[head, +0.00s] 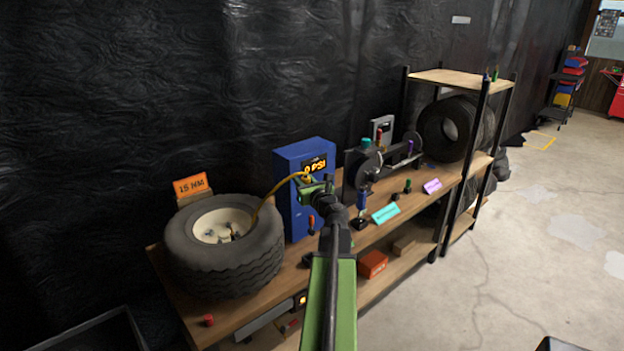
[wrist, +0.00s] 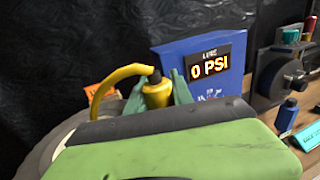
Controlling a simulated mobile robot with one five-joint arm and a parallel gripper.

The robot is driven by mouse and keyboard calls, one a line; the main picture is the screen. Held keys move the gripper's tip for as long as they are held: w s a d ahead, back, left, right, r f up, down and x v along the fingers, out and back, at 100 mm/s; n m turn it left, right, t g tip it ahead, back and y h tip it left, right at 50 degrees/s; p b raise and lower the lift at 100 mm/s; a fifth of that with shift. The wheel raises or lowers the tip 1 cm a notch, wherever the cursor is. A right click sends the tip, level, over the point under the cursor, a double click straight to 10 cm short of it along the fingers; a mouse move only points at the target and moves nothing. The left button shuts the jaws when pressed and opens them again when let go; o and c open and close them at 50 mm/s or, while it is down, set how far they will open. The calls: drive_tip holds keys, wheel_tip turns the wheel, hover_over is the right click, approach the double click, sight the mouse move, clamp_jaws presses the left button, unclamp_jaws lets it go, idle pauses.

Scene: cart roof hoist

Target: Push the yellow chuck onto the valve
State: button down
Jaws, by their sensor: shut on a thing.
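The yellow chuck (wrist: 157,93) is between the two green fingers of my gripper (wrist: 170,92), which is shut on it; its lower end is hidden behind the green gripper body. In the head view my gripper (head: 312,187) is in front of the blue box, up and right of the tyre (head: 222,262) and apart from it. A yellow hose (head: 272,198) arcs from the chuck down left to the wheel; it also shows in the wrist view (wrist: 103,92). The pale wheel rim (head: 208,226) faces up. A small upright stub near its middle may be the valve, too small to tell.
The blue box (wrist: 205,65) reads 0 PSI and stands right of the tyre on the wooden bench (head: 180,300). An orange 15 NM sign (head: 190,186) is behind the tyre. Clamps and small tools fill the bench to the right. A red cap (head: 208,320) lies at the front.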

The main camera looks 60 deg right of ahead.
drive_tip(key=w+a, duration=1.8)
drive_tip(key=w, duration=0.1)
idle(0.6)
wheel_tip(320, 180, down, 6)
drive_tip(key=b, duration=0.6)
drive_tip(key=shift+f, duration=0.25)
drive_tip(key=shift+f+b, duration=1.7)
drive_tip(key=shift+b, duration=0.25)
idle(0.7)
drive_tip(key=c, duration=1)
unclamp_jaws()
drive_tip(key=shift+c, duration=0.2)
